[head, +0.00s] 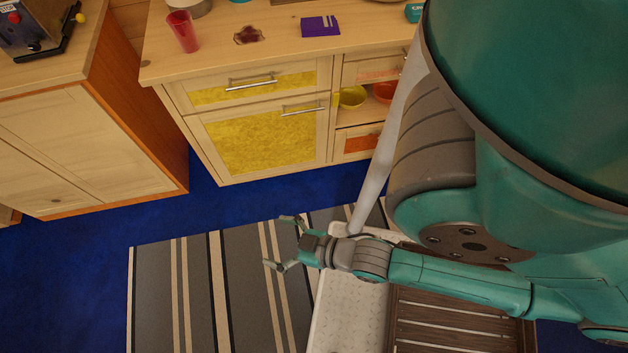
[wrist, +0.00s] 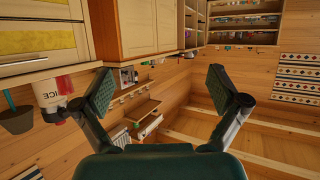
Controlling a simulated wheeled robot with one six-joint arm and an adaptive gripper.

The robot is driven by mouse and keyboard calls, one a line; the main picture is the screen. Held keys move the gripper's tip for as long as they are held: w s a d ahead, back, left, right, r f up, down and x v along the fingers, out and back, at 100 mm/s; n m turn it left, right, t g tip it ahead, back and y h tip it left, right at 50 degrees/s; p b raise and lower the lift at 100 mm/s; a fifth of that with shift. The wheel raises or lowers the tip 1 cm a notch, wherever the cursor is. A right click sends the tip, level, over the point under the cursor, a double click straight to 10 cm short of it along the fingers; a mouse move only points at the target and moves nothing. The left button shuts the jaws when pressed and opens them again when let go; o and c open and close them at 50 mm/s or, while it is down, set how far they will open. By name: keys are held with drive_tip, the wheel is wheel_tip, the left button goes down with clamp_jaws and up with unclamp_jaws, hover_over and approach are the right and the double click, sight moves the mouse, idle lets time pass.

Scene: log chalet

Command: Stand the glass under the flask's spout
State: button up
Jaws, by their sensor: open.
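A red tumbler-like glass (head: 183,32) stands upright near the left end of the wooden counter (head: 215,57) in the head view. A pale rounded vessel (head: 190,7) stands behind it, cut off by the top edge; I cannot tell whether it is the flask, and no spout shows. My gripper (head: 281,242) is open and empty, out over the striped rug, well apart from the counter and the glass. In the wrist view my open gripper (wrist: 160,90) has nothing between its fingers, and I cannot make out the glass there.
A dark red patch (head: 249,35) and a purple flat item (head: 320,26) lie right of the glass. A machine with a red button (head: 32,28) stands on the left cabinet. Yellow bowl (head: 352,97) sits on an open shelf. Blue floor and the striped rug (head: 195,290) look clear.

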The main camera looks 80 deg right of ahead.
drive_tip(key=s+a+r+n+t+y, duration=0.1)
drive_tip(key=s+a+r, duration=0.1)
drive_tip(key=s+r, duration=0.7)
drive_tip(key=shift+a+r+y, duration=0.2)
drive_tip(key=shift+r+y, duration=0.05)
drive_tip(key=shift+y, duration=0.05)
